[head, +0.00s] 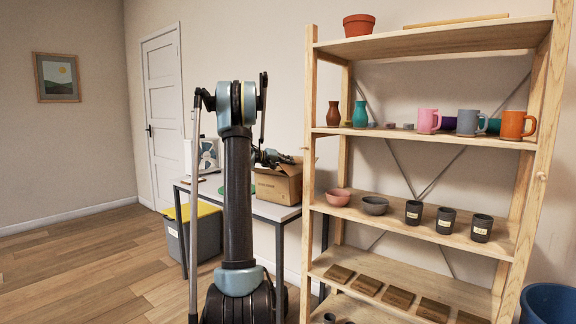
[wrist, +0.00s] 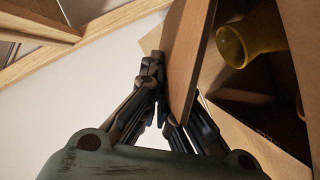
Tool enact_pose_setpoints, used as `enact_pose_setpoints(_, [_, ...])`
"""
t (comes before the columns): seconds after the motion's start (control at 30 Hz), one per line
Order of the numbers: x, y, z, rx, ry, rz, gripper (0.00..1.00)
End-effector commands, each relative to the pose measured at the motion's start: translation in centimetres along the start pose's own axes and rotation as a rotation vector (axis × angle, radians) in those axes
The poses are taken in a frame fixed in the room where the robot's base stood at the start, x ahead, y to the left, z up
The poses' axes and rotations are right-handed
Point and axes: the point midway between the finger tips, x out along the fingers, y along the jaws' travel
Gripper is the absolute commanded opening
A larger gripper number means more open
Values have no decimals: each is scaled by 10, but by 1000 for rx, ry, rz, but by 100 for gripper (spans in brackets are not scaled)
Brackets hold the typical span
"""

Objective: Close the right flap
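My gripper (head: 265,157) is at the top of the box, small and partly hidden by my own arm. In the wrist view my gripper (wrist: 164,85) has its fingers drawn together, one on each side of a cardboard flap (wrist: 189,60). The flap stands up between them and hides the tip of the right finger. I cannot tell for sure which flap this is. A yellow vessel (wrist: 250,42) shows inside the box.
The grey table (head: 268,207) also holds a white framed item (head: 208,155) left of my arm. A wooden shelf (head: 440,240) with mugs, bowls and cups stands close to the right of the box. A grey bin with a yellow lid (head: 195,230) stands at the table's left.

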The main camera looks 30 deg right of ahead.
Motion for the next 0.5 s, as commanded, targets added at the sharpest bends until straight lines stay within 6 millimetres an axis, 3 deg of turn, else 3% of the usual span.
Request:
enact_pose_setpoints(0.07, [0,0,0,0,0,0,4])
enact_pose_setpoints(0.13, [0,0,0,0,0,0,20])
enact_pose_setpoints(0.17, [0,0,0,0,0,0,22])
enact_pose_setpoints(0.5, [-1,0,0,0,0,-1,22])
